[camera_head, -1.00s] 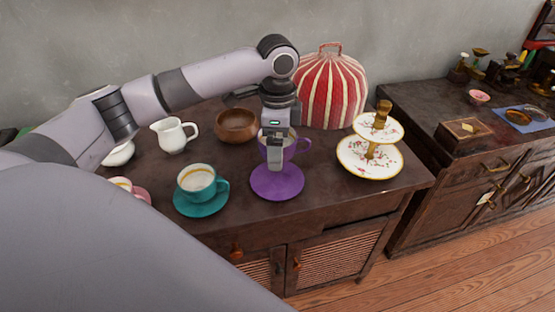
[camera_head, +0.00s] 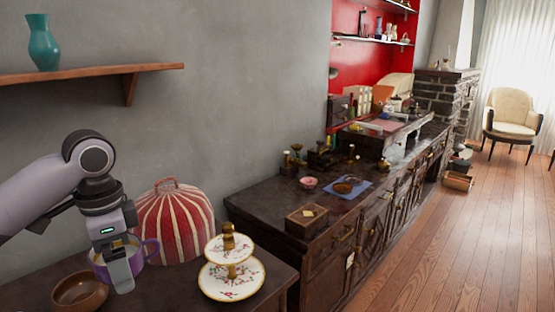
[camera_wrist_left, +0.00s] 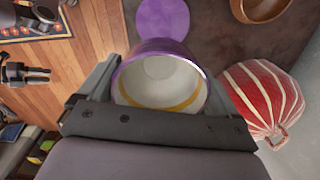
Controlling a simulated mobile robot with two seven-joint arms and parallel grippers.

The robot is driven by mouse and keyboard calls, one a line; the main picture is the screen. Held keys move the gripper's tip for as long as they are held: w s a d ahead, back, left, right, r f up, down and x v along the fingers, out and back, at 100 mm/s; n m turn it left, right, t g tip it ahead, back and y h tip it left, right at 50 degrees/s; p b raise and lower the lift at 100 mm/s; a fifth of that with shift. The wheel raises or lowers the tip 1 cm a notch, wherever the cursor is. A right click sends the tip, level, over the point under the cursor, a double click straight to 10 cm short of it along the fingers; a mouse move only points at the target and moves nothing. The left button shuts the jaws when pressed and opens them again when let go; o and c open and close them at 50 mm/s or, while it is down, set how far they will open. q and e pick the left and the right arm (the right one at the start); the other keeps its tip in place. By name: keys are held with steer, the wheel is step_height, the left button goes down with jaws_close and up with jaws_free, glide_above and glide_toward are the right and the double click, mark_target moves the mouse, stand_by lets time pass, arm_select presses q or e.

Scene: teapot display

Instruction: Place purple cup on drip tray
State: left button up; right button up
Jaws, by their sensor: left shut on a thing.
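The purple cup (camera_head: 148,248) is held by my left gripper (camera_head: 121,275), which is shut on it. In the left wrist view the cup (camera_wrist_left: 160,80) sits between the two fingers of my left gripper (camera_wrist_left: 160,95), with its pale inside and a yellow band showing. The purple saucer (camera_wrist_left: 163,18) lies on the dark table, apart from the cup in that view. I cannot make out the drip tray with certainty.
Close by are a brown wooden bowl (camera_head: 80,290), a red striped tea cosy (camera_head: 172,222) and a two-tier cake stand (camera_head: 232,282). A long dark counter (camera_head: 268,197) runs right, bearing a wooden box (camera_head: 307,220), a blue mat (camera_head: 360,188) and other items.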

arm_select(q)
steer(key=s+d+f+n+p, duration=0.4)
steer(key=s+d+n, duration=0.2)
steer(key=n, duration=0.4)
steer(key=shift+d+f+n+p, duration=0.15)
steer(key=shift+d+n+p, duration=0.2)
steer(key=shift+d, duration=0.45)
steer(key=shift+w+a, duration=0.15)
